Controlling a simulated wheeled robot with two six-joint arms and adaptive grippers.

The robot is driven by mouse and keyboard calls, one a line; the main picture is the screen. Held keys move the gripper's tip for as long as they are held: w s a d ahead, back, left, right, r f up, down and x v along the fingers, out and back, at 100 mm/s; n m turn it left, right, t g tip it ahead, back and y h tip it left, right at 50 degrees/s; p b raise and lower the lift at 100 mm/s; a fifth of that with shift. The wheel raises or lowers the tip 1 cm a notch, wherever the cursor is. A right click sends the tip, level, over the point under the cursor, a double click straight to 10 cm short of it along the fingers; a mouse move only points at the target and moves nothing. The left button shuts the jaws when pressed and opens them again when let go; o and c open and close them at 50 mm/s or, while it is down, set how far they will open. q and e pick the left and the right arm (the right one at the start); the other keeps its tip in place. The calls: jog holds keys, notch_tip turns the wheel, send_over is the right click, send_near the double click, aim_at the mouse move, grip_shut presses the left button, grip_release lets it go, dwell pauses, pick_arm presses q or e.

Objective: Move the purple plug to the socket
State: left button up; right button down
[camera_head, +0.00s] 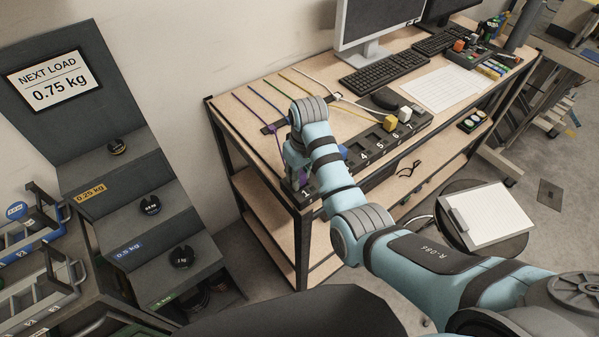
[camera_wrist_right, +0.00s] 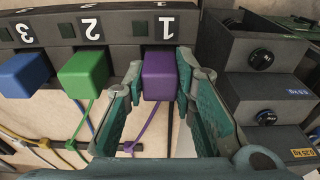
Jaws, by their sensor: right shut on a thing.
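The purple plug (camera_wrist_right: 160,72) is a block with a purple cable (camera_wrist_right: 148,125) trailing from it. My right gripper (camera_wrist_right: 152,88) has its fingers on both sides of the plug, shut on it. The plug is at the edge of the dark socket strip (camera_wrist_right: 205,8), in line with the number 1; whether it is seated in a socket I cannot tell. In the head view my right gripper (camera_head: 298,168) is at the strip's near-left end, and its own wrist hides the plug. The socket strip (camera_head: 418,130) runs along the desk's front edge. My left gripper is not in view.
A green plug (camera_wrist_right: 83,70) and a blue plug (camera_wrist_right: 22,75) sit beside the purple one at numbers 2 and 3. A yellow plug (camera_head: 390,123) and a white plug (camera_head: 405,113) are farther along. A stepped weight rack (camera_head: 180,215) stands left of the desk.

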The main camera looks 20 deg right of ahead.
jog(key=c, duration=0.9)
grip_release()
jog(key=shift+o, duration=0.2)
notch_tip(320, 180, up, 7)
jog(key=shift+f, duration=0.1)
